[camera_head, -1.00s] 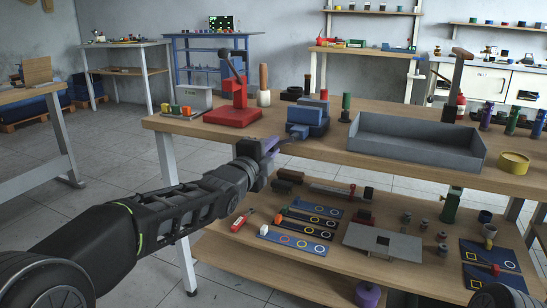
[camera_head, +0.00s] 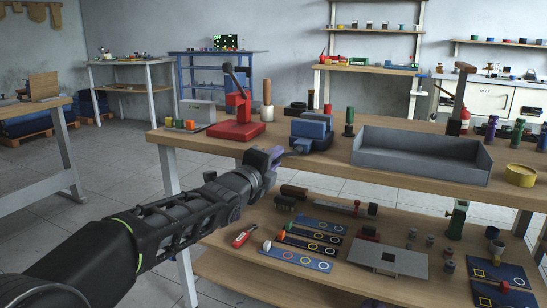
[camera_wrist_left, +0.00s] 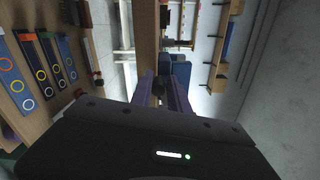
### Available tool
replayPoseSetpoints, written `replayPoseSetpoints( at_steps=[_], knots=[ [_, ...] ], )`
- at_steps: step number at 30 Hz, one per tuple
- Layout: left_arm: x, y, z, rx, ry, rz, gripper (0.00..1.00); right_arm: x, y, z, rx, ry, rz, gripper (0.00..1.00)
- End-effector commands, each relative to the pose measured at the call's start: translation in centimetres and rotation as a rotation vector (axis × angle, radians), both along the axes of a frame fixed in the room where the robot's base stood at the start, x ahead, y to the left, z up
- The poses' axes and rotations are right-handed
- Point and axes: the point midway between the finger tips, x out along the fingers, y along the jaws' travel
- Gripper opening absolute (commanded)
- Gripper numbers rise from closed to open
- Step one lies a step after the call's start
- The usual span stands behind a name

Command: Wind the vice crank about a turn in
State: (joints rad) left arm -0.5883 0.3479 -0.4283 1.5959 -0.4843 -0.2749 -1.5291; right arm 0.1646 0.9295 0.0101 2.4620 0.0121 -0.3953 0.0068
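The blue vice (camera_head: 311,132) stands at the front edge of the upper wooden bench top (camera_head: 400,178). Its grey crank (camera_head: 292,151) juts from the front toward my left gripper (camera_head: 275,154), whose purple fingers are at it. In the left wrist view, the fingers (camera_wrist_left: 161,92) stand apart with a small dark part between them, and the blue vice (camera_wrist_left: 181,70) lies just beyond. I cannot tell whether the fingers press on that part. My right gripper is not in view.
A red press (camera_head: 236,128) stands left of the vice and a grey tray (camera_head: 420,165) to its right. The lower shelf (camera_head: 225,265) holds blue strips with rings (camera_head: 297,258) and a grey plate (camera_head: 388,258).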

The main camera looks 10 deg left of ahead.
Motion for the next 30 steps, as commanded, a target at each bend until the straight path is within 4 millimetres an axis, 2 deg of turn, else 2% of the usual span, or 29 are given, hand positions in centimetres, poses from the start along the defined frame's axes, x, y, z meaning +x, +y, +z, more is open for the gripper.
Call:
replayPoseSetpoints(
  at_steps=[1, 5, 16, 20, 30],
  knots=[
    [0.0, -0.1, 0.0, 0.000, -0.001, -0.001, 0.26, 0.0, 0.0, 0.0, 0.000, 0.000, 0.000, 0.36],
    [0.0, 0.0, 0.2, -0.002, -0.004, 0.000, 0.36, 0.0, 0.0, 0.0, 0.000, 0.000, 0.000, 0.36],
    [-0.5, 0.2, 0.5, -0.005, -0.008, 0.001, 0.37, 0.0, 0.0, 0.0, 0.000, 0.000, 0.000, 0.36],
    [-1.8, 0.7, 0.5, -0.007, -0.008, 0.001, 0.37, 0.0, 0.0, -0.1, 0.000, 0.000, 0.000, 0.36],
    [-6.8, 2.2, 0.5, -0.006, -0.006, -0.001, 0.37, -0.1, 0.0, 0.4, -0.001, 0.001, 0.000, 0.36]
  ],
)
